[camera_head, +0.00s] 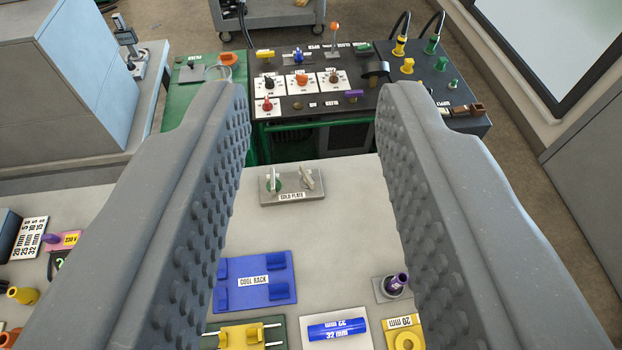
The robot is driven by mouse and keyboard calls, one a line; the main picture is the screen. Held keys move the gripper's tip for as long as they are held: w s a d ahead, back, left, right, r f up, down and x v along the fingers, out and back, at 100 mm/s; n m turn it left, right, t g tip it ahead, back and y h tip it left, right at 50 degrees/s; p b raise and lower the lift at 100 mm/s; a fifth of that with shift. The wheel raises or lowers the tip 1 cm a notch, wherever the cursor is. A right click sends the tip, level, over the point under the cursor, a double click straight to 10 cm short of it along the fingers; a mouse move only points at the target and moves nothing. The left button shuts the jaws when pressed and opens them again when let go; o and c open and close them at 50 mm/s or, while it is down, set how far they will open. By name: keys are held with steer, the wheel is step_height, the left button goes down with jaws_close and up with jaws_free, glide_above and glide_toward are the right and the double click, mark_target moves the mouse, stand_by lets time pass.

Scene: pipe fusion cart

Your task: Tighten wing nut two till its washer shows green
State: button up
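A small grey plate (292,198) with a white label, hard to read, lies on the pale cart top, between my fingers in the picture. Two pale wing nuts stand on it. The left wing nut (274,176) stands nearly upright with green at its base. The right wing nut (306,178) has its wings turned at a slant, and no green shows under it. No numbers are legible on them, so I cannot tell which is two. My gripper (310,95) is wide open and empty, its studded fingers reaching past the plate in the picture, touching neither nut.
A black control panel (330,115) with coloured knobs and levers stands beyond the cart top. A blue cool rack (254,294), a blue 32 mm pipe piece (337,329), a yellow 20 mm ring (407,341) and a purple-topped post (396,284) are nearer. The surface around the plate is clear.

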steer(key=w+f+n+g+p, duration=0.1)
steer(key=w+f+g, duration=0.1)
steer(key=w+f, duration=0.4)
steer(key=w+f+g+p, duration=0.1)
steer(key=w+f, duration=0.2)
steer(key=w, duration=0.6)
steer(key=n+g+y+p, duration=0.25)
steer(key=n+g, duration=0.25)
steer(key=g, duration=0.3)
glide_above(308, 175)
steer(key=s+d, duration=0.3)
steer(key=s, duration=0.2)
step_height(308, 175, down, 38)
steer(key=p+x, duration=0.1)
steer(key=x, duration=0.5)
steer(key=p+x, duration=0.1)
steer(key=x, duration=0.6)
steer(key=shift+w+a+f, duration=0.1)
steer(key=shift+w+f, duration=0.05)
steer(key=shift+w, duration=0.15)
jaws_close()
